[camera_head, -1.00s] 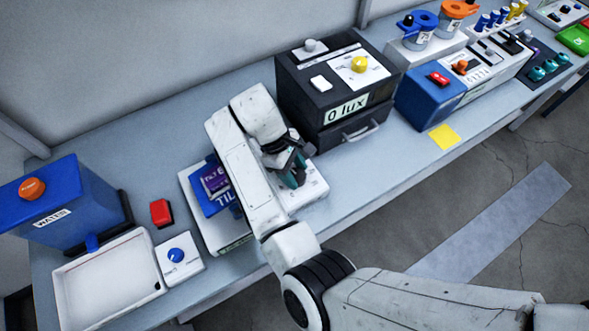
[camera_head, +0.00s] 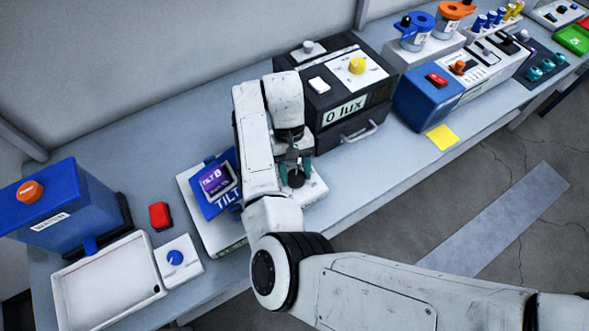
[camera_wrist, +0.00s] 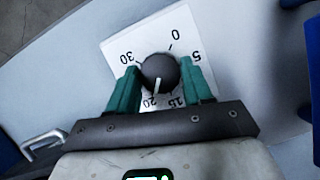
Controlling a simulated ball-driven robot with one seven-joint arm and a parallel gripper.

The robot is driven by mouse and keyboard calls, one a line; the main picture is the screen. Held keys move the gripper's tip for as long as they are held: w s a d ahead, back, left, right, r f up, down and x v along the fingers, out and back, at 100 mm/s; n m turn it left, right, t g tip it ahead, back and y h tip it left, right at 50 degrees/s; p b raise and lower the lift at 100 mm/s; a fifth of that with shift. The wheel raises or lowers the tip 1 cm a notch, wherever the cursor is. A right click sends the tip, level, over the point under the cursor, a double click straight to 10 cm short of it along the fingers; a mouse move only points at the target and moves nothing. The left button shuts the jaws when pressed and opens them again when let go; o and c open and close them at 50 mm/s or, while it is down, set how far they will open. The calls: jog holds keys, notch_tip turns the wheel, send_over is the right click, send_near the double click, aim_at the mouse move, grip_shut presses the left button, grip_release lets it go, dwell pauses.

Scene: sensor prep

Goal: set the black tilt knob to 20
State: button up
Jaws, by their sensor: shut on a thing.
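The black tilt knob (camera_wrist: 160,70) sits on a white dial plate (camera_wrist: 118,48) in the wrist view. Its white pointer line points at or very near the 20 mark; numbers 0, 5, 15, 20 and 30 show around it. My gripper (camera_wrist: 160,80) is shut on the knob, with one green finger on each side.
A black lux box (camera_head: 340,85) stands just behind and right of my gripper. A blue box with a red switch (camera_head: 437,80) is farther right. At left are a red block (camera_head: 160,215), a blue dial (camera_head: 175,257) and a white tray (camera_head: 70,295).

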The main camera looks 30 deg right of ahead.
jog(key=shift+m, duration=0.7)
jog(key=shift+y, duration=0.3)
jog(key=o, duration=1)
jog(key=v, duration=1)
jog(key=shift+r, duration=0.35)
